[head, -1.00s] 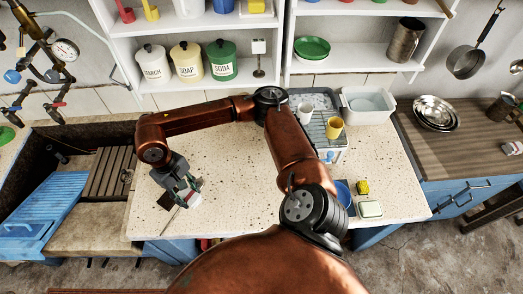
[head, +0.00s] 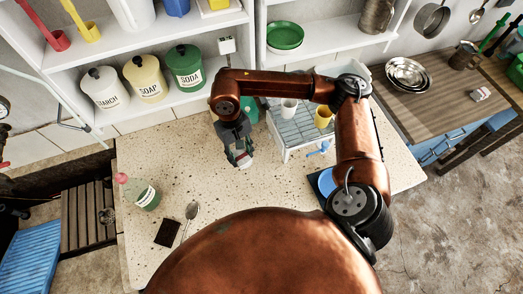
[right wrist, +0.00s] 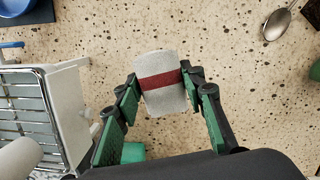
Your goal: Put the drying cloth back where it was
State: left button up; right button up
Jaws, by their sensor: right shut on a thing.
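The drying cloth (right wrist: 155,99) is a small pale grey-white folded piece with a dark red band, seen in the right wrist view. It also shows as a small pale piece in the head view (head: 244,162). My right gripper (head: 241,158) is shut on it, one green finger on each side in the wrist view (right wrist: 162,90). It holds the cloth over the speckled counter (head: 220,190), left of the dish rack (head: 290,150). I cannot tell its exact height above the counter. My left gripper is not in view.
A white cup (head: 289,108) and yellow cup (head: 323,115) stand at the rack. A blue bowl (head: 318,183) is partly behind my arm. Mid-counter is bare.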

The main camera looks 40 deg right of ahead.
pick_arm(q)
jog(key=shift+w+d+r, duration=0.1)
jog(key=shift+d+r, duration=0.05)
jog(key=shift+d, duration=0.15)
pick_arm(e)
jog(key=shift+s+d+m, duration=0.1)
jog(key=shift+d+m, duration=0.15)
jog(key=shift+m, duration=0.35)
jog(key=s+d+m+t+y+p, duration=0.2)
jog(key=s+m+p, duration=0.6)
jog(key=m, duration=1.1)
jog(key=shift+m, duration=0.4)
jog(key=w+f, duration=0.2)
jog(key=w, duration=0.2)
jog(key=w+f, duration=0.3)
jog(key=w+f+p, duration=0.1)
jog(key=w+f, duration=0.1)
jog(key=w, duration=0.2)
jog(key=shift+w+d+f, duration=0.3)
jog(key=shift+w+f, duration=0.6)
jog(key=shift+f, duration=0.15)
notch_tip(320, 180, down, 3)
jog(key=shift+r+p, duration=0.1)
jog(key=shift+p, duration=0.25)
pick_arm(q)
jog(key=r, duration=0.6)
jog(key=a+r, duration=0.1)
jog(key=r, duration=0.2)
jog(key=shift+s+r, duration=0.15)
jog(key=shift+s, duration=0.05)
